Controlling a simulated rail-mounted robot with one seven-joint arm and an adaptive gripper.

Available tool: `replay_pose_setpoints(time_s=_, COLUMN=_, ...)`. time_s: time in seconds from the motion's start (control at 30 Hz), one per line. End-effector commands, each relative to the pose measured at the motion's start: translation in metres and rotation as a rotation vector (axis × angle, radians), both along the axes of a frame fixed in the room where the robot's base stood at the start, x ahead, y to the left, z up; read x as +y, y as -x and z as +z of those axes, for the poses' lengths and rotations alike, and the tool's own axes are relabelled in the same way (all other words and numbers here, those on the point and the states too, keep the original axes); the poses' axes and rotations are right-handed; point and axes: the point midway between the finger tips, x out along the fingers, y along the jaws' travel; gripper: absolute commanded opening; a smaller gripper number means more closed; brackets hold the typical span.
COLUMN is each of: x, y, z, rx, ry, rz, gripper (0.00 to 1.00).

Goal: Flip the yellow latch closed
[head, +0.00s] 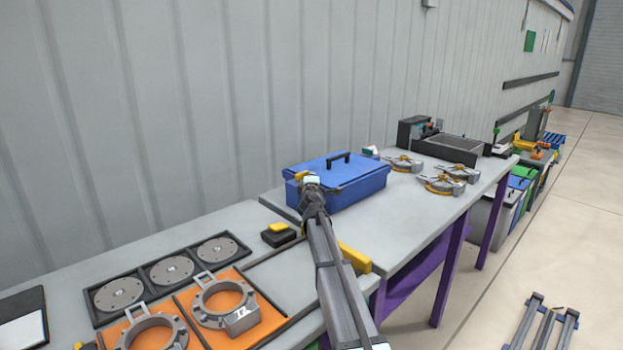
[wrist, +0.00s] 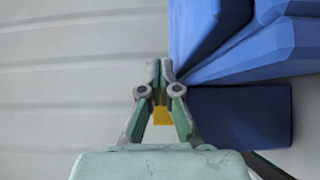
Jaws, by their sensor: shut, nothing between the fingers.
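The blue box (head: 352,192) with a black handle on its lid stands on the grey table. A small yellow latch (head: 302,175) shows at the box's left front corner, partly covered by my gripper. My gripper (head: 309,182) is shut and empty, with its tips beside that corner; I cannot tell if they touch the latch. In the wrist view, my gripper (wrist: 159,72) has its fingertips together next to the edge of the blue box (wrist: 240,112). A yellow patch (wrist: 163,117) shows between the finger links; I cannot tell if it is the latch.
A black block with a yellow top (head: 279,233) sits left of the box. Orange plates (head: 262,323) with grey rings and a black tray of discs (head: 172,270) lie at front left. Round metal parts (head: 443,184) lie right of the box. A wall stands close behind.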

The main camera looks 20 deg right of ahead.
Motion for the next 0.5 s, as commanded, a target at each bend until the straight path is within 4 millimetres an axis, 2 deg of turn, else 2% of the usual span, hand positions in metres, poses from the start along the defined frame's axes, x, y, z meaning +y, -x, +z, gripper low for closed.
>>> replay_pose_setpoints(time_s=0.27, x=-0.002, y=0.007, z=0.001, rx=0.000, ry=-0.001, rz=0.000, gripper=0.00)
replay_pose_setpoints(time_s=0.5, x=-0.016, y=0.041, z=0.002, rx=0.001, ry=0.001, rz=0.002, gripper=0.00)
